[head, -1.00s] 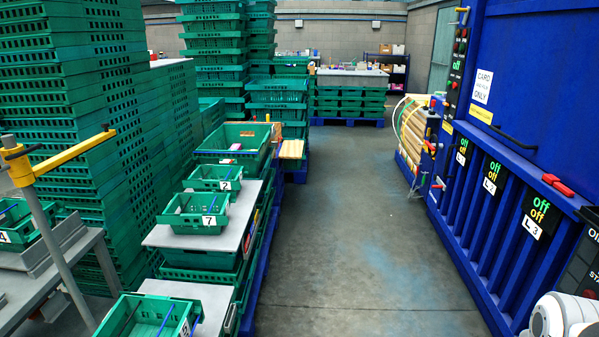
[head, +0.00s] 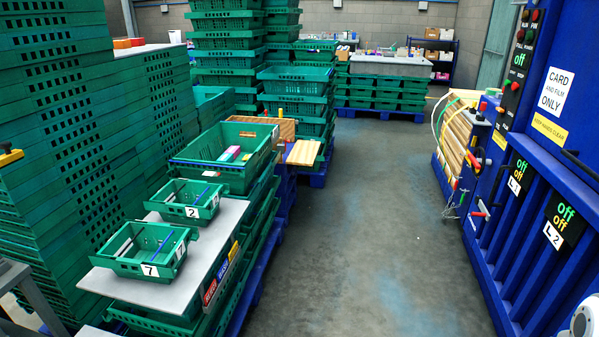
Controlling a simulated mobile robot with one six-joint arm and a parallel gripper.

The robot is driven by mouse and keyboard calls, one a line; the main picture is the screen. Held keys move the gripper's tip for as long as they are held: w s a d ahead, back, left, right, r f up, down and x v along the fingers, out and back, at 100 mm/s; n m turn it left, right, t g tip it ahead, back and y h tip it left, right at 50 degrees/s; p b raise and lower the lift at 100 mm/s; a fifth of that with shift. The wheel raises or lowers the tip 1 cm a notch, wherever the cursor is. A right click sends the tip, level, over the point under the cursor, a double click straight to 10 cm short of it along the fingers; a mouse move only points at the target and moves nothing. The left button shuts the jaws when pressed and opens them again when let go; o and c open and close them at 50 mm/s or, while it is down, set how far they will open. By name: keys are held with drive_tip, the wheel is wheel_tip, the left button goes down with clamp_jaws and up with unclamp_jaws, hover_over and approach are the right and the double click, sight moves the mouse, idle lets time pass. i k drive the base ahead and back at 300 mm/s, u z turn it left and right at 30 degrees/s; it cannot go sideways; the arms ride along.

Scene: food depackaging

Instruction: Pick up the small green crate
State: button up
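Two small green crates sit on a grey board (head: 205,265) on the left. The nearer small green crate (head: 130,266), labelled 7, holds a blue stick-like item and a light-coloured one. The farther small green crate (head: 168,210), labelled 2, also holds thin items, one of them blue. Both are upright, and I cannot tell which one the task means. My gripper is not in view. A white rounded part of my arm shows at the bottom right corner.
A larger green crate (head: 212,172) with a pink item stands behind crate 2. Tall stacks of green crates (head: 60,150) line the left. A blue machine (head: 560,215) stands on the right. The grey floor (head: 360,240) between is clear.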

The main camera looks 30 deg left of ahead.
sight(181, 211)
drive_tip(key=u, duration=0.05)
drive_tip(key=i, duration=2.05)
drive_tip(key=u, duration=2.9)
drive_tip(key=i, duration=1.65)
drive_tip(key=u, duration=0.05)
